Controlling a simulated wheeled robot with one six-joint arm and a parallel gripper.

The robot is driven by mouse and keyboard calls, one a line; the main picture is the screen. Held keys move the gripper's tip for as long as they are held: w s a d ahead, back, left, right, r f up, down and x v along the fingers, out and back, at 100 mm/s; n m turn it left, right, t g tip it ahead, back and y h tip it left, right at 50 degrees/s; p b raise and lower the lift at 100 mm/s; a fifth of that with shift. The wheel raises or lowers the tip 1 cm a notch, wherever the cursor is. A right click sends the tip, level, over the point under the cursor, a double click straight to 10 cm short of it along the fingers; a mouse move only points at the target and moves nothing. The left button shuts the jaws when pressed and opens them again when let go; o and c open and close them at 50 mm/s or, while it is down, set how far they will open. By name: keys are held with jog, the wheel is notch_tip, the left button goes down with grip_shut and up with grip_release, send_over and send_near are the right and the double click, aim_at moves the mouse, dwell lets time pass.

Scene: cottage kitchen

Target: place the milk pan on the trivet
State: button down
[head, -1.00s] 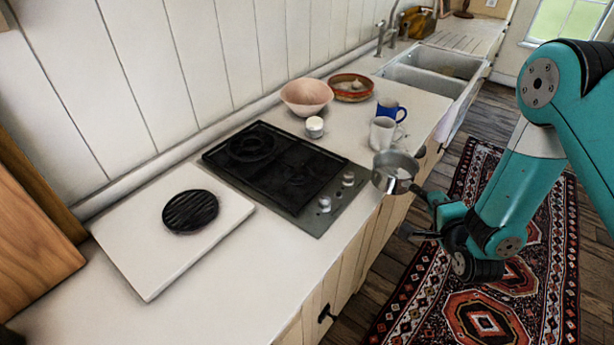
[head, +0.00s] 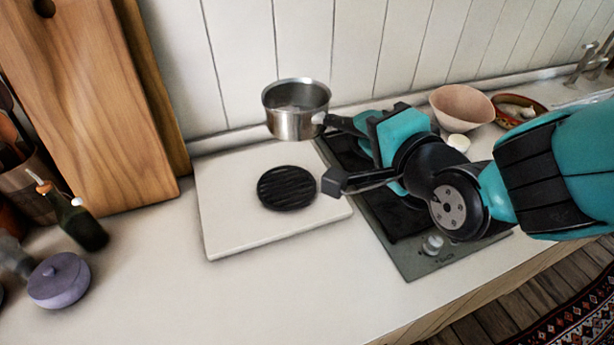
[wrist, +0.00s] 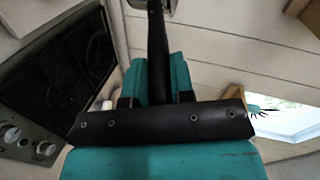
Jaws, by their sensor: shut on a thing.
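The milk pan (head: 294,122) is a small steel pan with a dark handle. In the head view it is held upright in the air, above the back edge of the white board. My gripper (head: 345,124) is shut on its handle, which also shows in the wrist view (wrist: 158,55) running up from the jaws. The pan's body is mostly out of the wrist view. The trivet (head: 286,188) is a black ribbed disc lying on the white board (head: 228,228). In the picture it is just below the pan, with nothing on it.
The hob (head: 408,252) is right of the board, partly hidden by my arm. A pink bowl (head: 461,106) and a red bowl (head: 519,110) stand behind my arm. A wooden board (head: 95,110), a dark bottle (head: 80,222) and a purple pot (head: 58,280) are at left. The front counter is clear.

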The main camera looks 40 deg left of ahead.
notch_tip(320, 180, down, 19)
jog(key=s+a+p, duration=0.1)
jog(key=p, duration=0.1)
jog(key=shift+s+n, duration=0.15)
jog(key=shift+n, duration=0.15)
jog(key=shift+r, duration=0.1)
jog(key=shift+f, duration=0.2)
jog(key=c, duration=1)
grip_release()
jog(key=shift+r, duration=0.15)
